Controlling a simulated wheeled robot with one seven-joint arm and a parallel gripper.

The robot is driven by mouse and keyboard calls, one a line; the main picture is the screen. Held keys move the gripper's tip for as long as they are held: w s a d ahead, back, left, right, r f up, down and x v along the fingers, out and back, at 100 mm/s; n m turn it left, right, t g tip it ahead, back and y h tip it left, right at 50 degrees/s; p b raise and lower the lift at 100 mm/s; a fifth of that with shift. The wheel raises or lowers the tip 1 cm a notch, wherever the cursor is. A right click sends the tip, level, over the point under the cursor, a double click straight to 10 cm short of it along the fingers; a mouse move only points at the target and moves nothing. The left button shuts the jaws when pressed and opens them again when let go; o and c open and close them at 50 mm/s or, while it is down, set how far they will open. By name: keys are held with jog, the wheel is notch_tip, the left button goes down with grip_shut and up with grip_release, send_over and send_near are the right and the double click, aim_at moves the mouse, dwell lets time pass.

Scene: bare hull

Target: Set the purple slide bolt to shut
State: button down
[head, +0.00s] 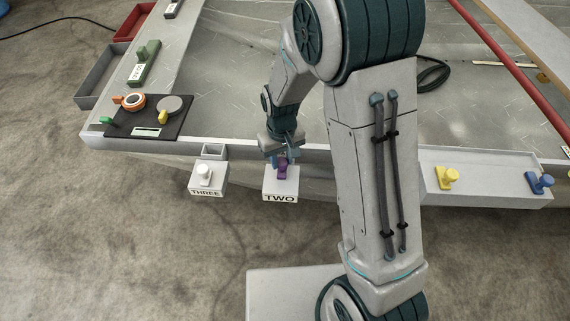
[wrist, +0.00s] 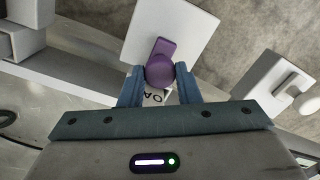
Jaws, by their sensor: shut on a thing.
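The purple slide bolt (head: 282,173) sits on top of a white box labelled TWO (head: 280,197) at the table's front edge. In the wrist view the bolt shows a round purple knob (wrist: 160,72) with a flat purple bar behind it, on the white plate (wrist: 190,30). My gripper (head: 281,160) reaches down over the box. In the wrist view its blue fingers (wrist: 159,75) are shut on the knob, one on each side. The fingers and my wrist hide part of the bolt in the head view. I cannot tell its slide position.
A white box labelled THREE (head: 207,190) with a white knob stands left of box TWO. Yellow (head: 446,177) and blue (head: 540,182) fittings sit right along the edge.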

aim_at(283, 160)
jog(key=shift+w+r, duration=0.1)
jog(key=shift+w, duration=0.15)
jog(key=c, duration=1.1)
grip_release()
jog(key=shift+o, duration=0.2)
notch_tip(283, 160, up, 14)
jog(key=p, duration=0.2)
jog(key=shift+d, duration=0.1)
